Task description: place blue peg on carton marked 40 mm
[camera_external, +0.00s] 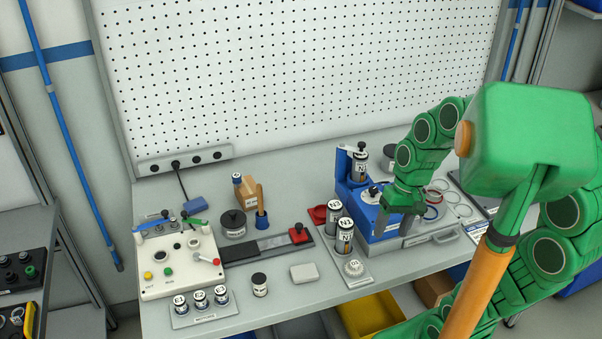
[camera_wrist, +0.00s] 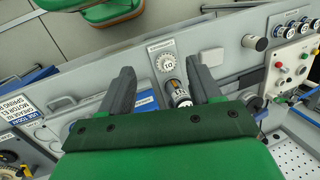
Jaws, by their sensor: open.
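I cannot make out a marking "40 mm" in either view. A small tan carton-like block (camera_external: 246,195) stands at the back of the bench, left of centre, with a small blue-and-white piece (camera_external: 238,178) at its top left; I cannot tell whether that is the blue peg. My gripper (camera_external: 398,214) is over the blue case at the right of the bench. In the wrist view my gripper (camera_wrist: 163,80) has its two fingers apart with nothing clamped. A labelled cylinder (camera_wrist: 180,93) shows beyond and between them, near the right finger.
Labelled cylinders (camera_external: 344,236) and a white toothed knob (camera_external: 353,268) stand on a plate left of the blue case (camera_external: 383,232). A control box (camera_external: 178,262) stands at left. A blue-based brush (camera_external: 262,222) stands beside the tan block. The front bench is partly clear.

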